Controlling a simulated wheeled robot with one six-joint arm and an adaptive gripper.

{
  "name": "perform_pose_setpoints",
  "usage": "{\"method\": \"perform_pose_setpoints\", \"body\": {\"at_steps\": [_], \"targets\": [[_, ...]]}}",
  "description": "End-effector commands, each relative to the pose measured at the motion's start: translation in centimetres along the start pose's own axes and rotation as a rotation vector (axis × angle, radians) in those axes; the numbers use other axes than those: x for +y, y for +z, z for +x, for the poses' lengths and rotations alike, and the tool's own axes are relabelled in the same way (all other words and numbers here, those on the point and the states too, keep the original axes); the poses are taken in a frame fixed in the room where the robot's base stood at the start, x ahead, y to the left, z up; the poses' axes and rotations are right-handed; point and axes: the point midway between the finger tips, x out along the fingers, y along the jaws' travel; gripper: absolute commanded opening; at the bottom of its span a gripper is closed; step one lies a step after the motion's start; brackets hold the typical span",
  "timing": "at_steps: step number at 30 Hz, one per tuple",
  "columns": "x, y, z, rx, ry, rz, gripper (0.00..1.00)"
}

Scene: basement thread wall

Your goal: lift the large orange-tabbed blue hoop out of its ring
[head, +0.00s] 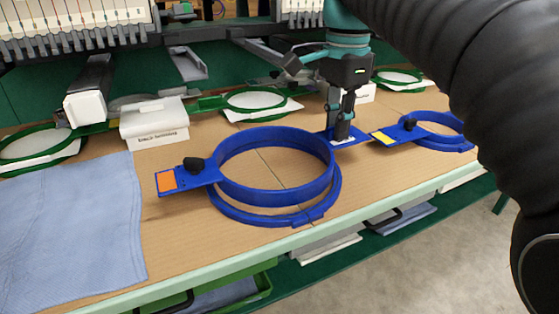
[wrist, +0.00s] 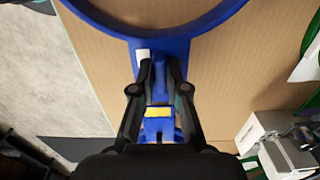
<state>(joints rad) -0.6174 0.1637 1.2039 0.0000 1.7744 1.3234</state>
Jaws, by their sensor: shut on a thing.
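The large blue hoop (head: 262,193) has an orange tab (head: 167,180) and a black knob on its left side. It sits higher than its blue outer ring (head: 262,218), with a gap showing between them along the front. My gripper (head: 341,136) is at the hoop's far right side, pointing down, shut on a blue handle there. In the wrist view my gripper (wrist: 158,92) grips this blue handle, which has a white patch, and the hoop (wrist: 150,32) curves away at the top. The fingertips partly hide the handle.
A smaller blue hoop (head: 440,141) with a yellow tab (head: 384,138) lies close right of my gripper. Blue cloth (head: 70,230) covers the table's left end. Green hoops, a white block (head: 153,122) and the embroidery machine stand behind. The table's front edge (head: 380,202) is near.

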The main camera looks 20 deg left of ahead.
Motion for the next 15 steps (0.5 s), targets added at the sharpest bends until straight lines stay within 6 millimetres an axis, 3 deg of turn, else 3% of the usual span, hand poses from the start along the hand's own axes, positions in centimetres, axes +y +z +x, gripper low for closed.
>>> {"method": "perform_pose_setpoints", "body": {"at_steps": [15], "targets": [[0.0,0.01,-0.97,0.0,-0.001,0.0,0.0]]}}
